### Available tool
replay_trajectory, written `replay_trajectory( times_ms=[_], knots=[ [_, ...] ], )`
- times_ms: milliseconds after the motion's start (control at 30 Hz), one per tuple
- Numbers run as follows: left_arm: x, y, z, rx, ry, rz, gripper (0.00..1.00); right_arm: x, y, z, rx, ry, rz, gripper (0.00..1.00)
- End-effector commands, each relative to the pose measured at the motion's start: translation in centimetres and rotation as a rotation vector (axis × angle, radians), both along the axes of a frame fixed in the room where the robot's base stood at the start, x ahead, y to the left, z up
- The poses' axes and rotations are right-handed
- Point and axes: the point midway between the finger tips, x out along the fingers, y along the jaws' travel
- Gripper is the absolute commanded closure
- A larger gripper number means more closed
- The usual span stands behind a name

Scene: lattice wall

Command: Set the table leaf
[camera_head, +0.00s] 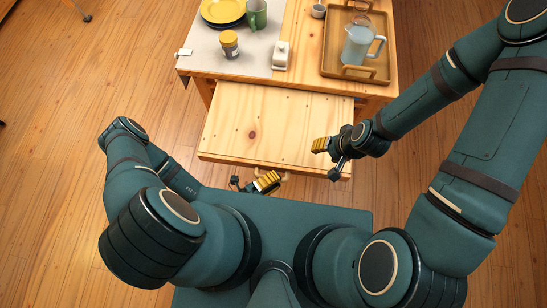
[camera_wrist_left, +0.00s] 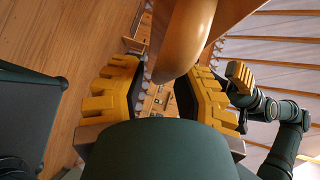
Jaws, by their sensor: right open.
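The table leaf (camera_head: 265,125) is a pale pine board that sticks out from the table's front toward me, below the tabletop. A wooden handle (camera_head: 285,177) is at its front edge. My left gripper (camera_head: 256,184) is at the front edge, by the handle. In the left wrist view the rounded wooden handle (camera_wrist_left: 188,35) lies between the yellow fingers of my left gripper (camera_wrist_left: 160,88), which are apart with a gap visible. My right gripper (camera_head: 328,158) is open and empty near the leaf's front right corner.
The tabletop (camera_head: 300,45) carries a grey mat (camera_head: 205,55) with yellow plates (camera_head: 224,10), a green mug (camera_head: 257,14) and a yellow-lidded jar (camera_head: 229,44). The leaf's top is clear.

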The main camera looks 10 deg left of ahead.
Motion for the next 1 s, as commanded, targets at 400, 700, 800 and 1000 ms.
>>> replay_trajectory(
  times_ms=[400,700,800,1000],
  knots=[
    [0.0,0.4,0.0,0.003,-0.003,0.007,0.52,0.0,0.0,0.0,0.0,0.0,0.0,0.53],
    [-3.2,3.8,0.6,0.005,-0.001,0.008,0.52,0.0,0.0,0.0,0.0,0.0,0.0,0.53],
    [-4.7,5.3,0.9,0.004,-0.001,0.008,0.52,0.0,0.0,0.0,0.0,0.0,0.0,0.53],
    [-7.0,7.6,1.4,0.004,-0.001,0.006,0.52,0.0,0.0,0.0,0.0,0.0,0.0,0.53]
  ],
)
